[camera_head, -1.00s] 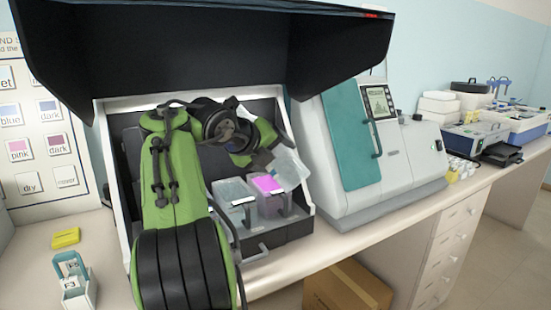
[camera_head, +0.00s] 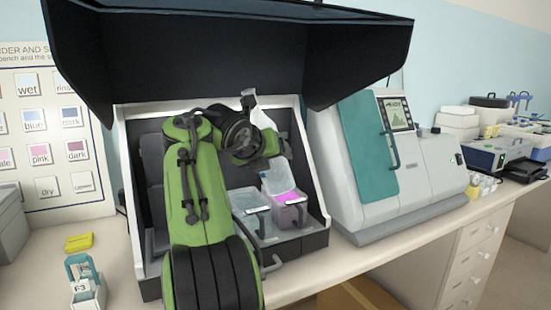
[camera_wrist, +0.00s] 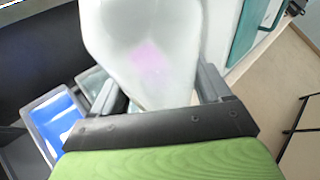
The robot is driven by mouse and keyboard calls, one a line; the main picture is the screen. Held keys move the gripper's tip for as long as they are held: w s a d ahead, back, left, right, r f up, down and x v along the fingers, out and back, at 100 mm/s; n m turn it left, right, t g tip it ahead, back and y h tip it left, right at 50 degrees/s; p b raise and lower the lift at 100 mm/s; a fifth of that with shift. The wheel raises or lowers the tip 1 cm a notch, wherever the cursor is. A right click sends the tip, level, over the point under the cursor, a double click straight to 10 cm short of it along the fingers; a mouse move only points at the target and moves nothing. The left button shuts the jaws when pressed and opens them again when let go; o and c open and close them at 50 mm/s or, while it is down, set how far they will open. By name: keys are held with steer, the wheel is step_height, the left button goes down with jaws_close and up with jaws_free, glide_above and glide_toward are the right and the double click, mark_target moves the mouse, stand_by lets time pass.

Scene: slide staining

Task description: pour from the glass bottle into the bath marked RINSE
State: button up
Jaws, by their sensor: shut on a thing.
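The glass bottle (camera_head: 274,179) is clear and whitish. It is in my gripper (camera_head: 280,158), above and behind the bath with pink contents (camera_head: 291,212). In the wrist view the bottle (camera_wrist: 142,50) fills the middle between the jaws (camera_wrist: 158,98), and pink shows through it. A clear, pale bath (camera_head: 248,212) stands left of the pink one. The wrist view also shows a bath with bright blue contents (camera_wrist: 57,122) to the left. The white labels on the baths are too small to read, so I cannot tell which is RINSE. No liquid stream is visible.
The dark hood (camera_head: 235,45) overhangs the work area. A white and teal machine (camera_head: 385,165) stands close on the right. A yellow block (camera_head: 79,242) and a teal-lidded slide box (camera_head: 84,278) sit at the left on the bench.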

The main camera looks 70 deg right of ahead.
steer(key=shift+w+d+f+m+t+h, duration=0.2)
steer(key=shift+w+m+t, duration=0.25)
steer(key=shift+w, duration=0.5)
steer(key=shift+w+d+f+m+t+h, duration=0.15)
steer(key=shift+w+d+m+t+h, duration=0.2)
steer(key=shift+w, duration=0.55)
steer(key=shift+w+d+f+m+t+h, duration=0.2)
steer(key=shift+w+m+t, duration=0.3)
steer(key=shift+w, duration=0.45)
